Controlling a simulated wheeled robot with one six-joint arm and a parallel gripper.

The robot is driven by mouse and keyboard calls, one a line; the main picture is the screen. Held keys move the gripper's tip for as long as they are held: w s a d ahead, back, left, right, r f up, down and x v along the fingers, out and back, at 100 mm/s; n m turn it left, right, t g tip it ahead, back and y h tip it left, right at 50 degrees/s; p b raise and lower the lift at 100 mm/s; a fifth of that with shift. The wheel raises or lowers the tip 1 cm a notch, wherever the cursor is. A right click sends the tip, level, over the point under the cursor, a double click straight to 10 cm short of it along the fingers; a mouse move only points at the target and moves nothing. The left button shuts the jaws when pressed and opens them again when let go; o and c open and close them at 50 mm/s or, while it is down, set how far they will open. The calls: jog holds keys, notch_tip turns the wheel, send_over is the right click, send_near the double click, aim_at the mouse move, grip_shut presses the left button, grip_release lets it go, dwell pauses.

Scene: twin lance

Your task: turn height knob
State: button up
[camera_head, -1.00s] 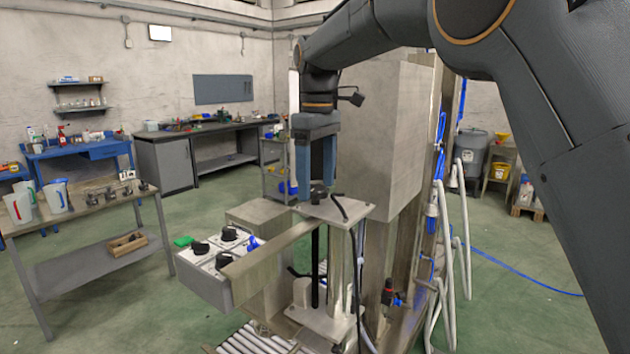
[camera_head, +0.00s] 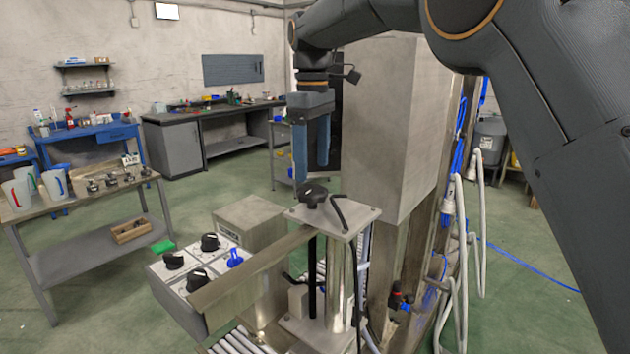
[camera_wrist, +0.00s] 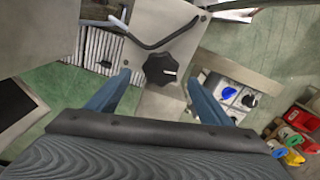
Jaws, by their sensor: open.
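The height knob (camera_head: 313,195) is a black lobed knob on top of the metal plate (camera_head: 362,219) of the stand. In the wrist view the knob (camera_wrist: 166,67) has a white mark on its right side and lies ahead of and between the fingertips. My gripper (camera_head: 311,172) points down above the knob with its two blue fingers apart and empty. In the head view a small gap shows between the fingertips and the knob. The wrist view also shows my gripper (camera_wrist: 157,80) open. A bent black lever (camera_head: 338,211) stands beside the knob on the same plate.
A control box (camera_head: 172,284) with several black knobs and a blue knob (camera_head: 235,257) is at the lower left. A metal bar (camera_head: 245,275) runs from it toward the stand. A large grey column (camera_head: 395,130) rises close behind on the right.

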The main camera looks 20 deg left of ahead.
aim_at(312, 189)
jog(key=shift+f+p, duration=0.85)
jog(key=shift+f, duration=2.05)
jog(key=shift+c, duration=0.3)
jog(key=shift+s, duration=0.1)
jog(key=c, duration=1)
